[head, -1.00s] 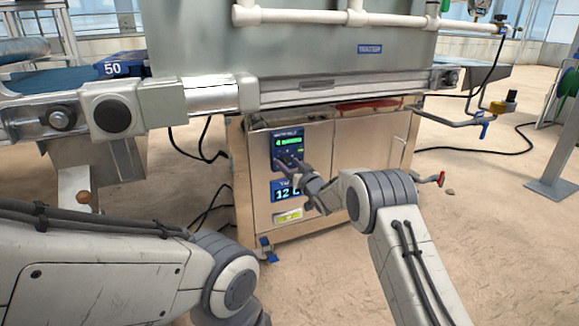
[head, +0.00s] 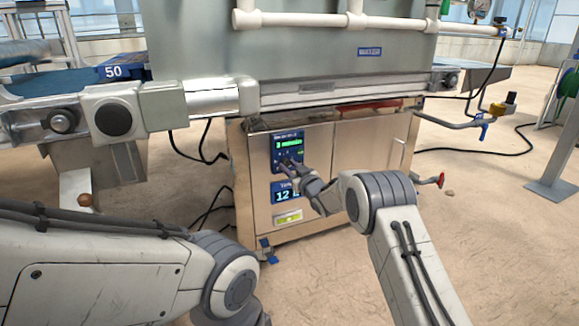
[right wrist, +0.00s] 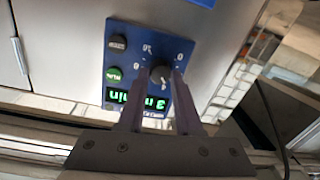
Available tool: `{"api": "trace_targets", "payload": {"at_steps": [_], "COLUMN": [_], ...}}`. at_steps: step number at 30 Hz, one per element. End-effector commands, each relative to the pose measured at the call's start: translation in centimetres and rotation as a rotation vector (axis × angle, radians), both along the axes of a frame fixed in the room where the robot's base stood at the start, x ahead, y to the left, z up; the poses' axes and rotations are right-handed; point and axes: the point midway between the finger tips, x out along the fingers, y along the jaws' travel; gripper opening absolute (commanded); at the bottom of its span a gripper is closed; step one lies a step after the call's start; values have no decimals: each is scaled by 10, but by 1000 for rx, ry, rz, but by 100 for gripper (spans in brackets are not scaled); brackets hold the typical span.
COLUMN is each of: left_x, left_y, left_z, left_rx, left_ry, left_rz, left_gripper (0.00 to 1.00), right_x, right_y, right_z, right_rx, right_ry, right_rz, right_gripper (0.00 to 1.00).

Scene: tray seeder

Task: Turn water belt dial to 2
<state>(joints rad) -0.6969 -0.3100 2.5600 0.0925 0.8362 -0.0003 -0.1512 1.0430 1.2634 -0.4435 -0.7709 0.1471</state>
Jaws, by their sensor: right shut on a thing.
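A blue dial panel (head: 286,143) with a green display is on the front of the steel cabinet (head: 350,160) under the machine. It also shows upside down in the right wrist view (right wrist: 117,77), where its display (right wrist: 136,99) reads "3 m/min". A round dark dial (right wrist: 161,74) with a pale pointer mark sits on this panel. My right gripper (right wrist: 159,79) is shut on the dial, one finger on each side; in the head view it (head: 291,164) partly hides the panel and dial. My left arm shows at lower left, but its gripper is out of frame.
A green button (right wrist: 114,74) and a dark button (right wrist: 118,42) are beside the dial. A red-handled valve (head: 441,180) is at right. The floor at right is mostly clear.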

Motion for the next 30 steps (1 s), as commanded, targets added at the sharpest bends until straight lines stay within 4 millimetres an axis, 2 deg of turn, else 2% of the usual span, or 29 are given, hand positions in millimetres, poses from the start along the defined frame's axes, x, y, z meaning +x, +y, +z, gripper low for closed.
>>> {"api": "trace_targets", "payload": {"at_steps": [15,30], "left_x": [0,0], "left_y": [0,0], "left_z": [1,-2], "left_rx": [0,0], "left_ry": [0,0], "left_rz": [0,0], "left_gripper": [62,62], "right_x": [-1,-1], "right_y": [1,2], "right_z": [0,1], "right_rx": [-412,-588], "right_ry": [-178,-255], "right_rz": [1,1], "right_gripper": [0,0]}}
